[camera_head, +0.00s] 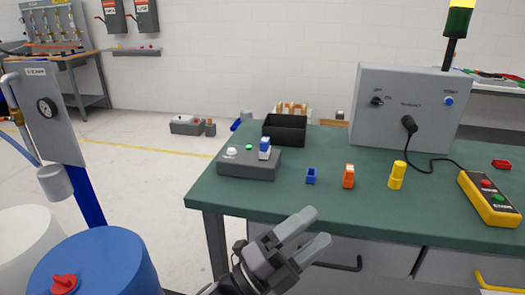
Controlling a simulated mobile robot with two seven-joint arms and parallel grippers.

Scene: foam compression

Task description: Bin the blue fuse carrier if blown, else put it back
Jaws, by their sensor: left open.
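The blue fuse carrier (264,147), blue with a pale lower part, stands upright on the right part of a dark grey box (248,168). That box also has a white round part (231,153) and a small green spot (249,147) on top. A small blue holder (311,176) stands on the green table with its top looking empty. A black open bin (284,131) stands behind the grey box. My left gripper (317,227) is open and empty, in front of the table's near edge, apart from all these things. My right gripper is out of view.
An orange block (348,177) and a yellow one (397,175) stand right of the blue holder on the table (330,212). A grey cabinet (405,105) with a black cable stands behind. A yellow button box (489,198) lies at right. A blue drum (95,265) stands lower left.

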